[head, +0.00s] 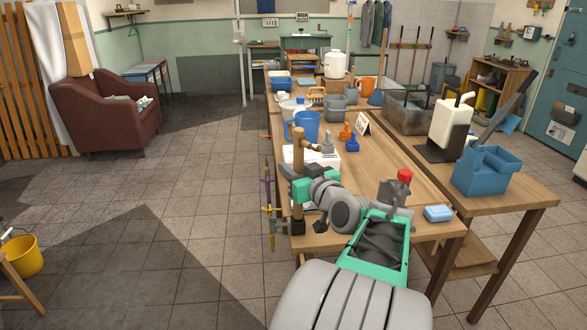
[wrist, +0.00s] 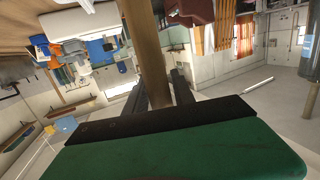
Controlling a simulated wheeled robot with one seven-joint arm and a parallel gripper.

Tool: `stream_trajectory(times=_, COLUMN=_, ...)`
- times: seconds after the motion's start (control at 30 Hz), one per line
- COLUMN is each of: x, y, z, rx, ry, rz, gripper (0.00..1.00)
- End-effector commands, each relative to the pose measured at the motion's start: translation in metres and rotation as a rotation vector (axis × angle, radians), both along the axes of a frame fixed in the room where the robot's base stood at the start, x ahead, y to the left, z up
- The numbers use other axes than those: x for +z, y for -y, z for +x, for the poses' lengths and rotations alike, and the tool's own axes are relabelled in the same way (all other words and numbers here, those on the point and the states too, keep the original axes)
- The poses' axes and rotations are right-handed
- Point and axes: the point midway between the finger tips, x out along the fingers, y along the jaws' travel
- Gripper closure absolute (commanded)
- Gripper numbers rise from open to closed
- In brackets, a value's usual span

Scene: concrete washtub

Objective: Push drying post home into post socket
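The drying post (head: 298,158) is an upright wooden post at the near left edge of the workbench, with a short side peg near its top. My gripper (head: 299,190), with green parts, is around the post at mid-height. In the wrist view the post (wrist: 147,45) runs between my two dark fingers (wrist: 158,90), which look closed on it. A dark block at the foot of the post (head: 297,228) looks like the post socket. How deep the post sits in it cannot be told.
A blue jug (head: 307,124), a white box (head: 322,160) and a blue bottle (head: 352,143) stand on the bench beyond my gripper. A blue soap block (head: 438,213) lies near the front. Tools (head: 268,205) hang at the bench's left side.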

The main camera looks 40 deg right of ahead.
Motion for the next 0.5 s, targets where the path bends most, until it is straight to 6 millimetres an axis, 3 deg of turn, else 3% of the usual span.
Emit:
stream_trajectory(times=0.2, x=0.0000, y=0.0000, z=0.0000, rx=0.000, ry=0.000, rz=0.000, gripper=0.52)
stream_trajectory(times=0.5, x=-0.0003, y=0.0000, z=-0.0053, rx=-0.003, ry=-0.002, rz=0.001, gripper=0.52)
